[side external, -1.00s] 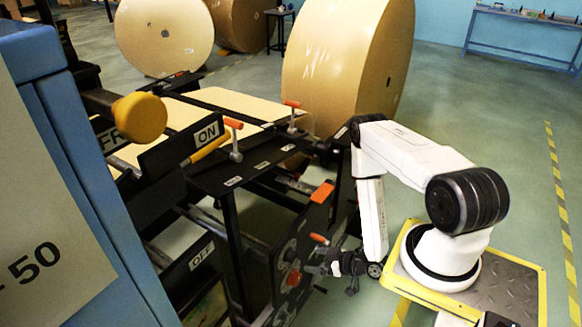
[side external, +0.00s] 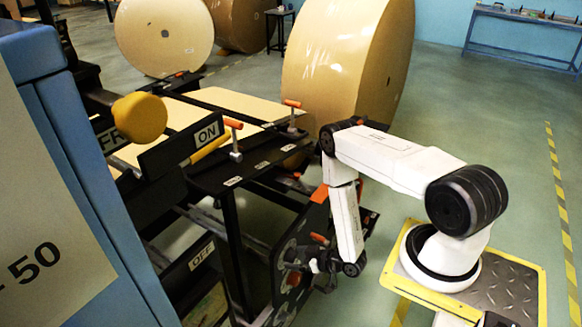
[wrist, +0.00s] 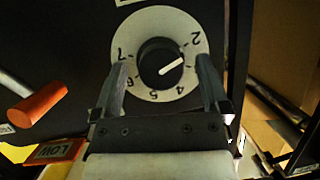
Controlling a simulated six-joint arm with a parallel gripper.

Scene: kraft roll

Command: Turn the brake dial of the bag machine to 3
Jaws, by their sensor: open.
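The dial in the wrist view is a black round knob (wrist: 158,62) on a white number ring (wrist: 160,12), mounted on a dark panel. The digits appear upside down; 2, 4, 5 and 7 can be made out. The place between 2 and 4 is hidden by the right finger. The knob's white line slants up to the right, its right end towards that stretch. My gripper (wrist: 162,64) is open, one finger on each side of the knob with gaps visible. In the side view my gripper (side external: 318,268) is close to the machine's panel, partly covering it.
An orange-ended lever (wrist: 38,103) and an orange LOW plate (wrist: 52,150) are left of the dial in the wrist view. In the side view an orange-tipped lever (side external: 319,239) is just above my gripper. A large kraft roll (side external: 340,70) stands behind.

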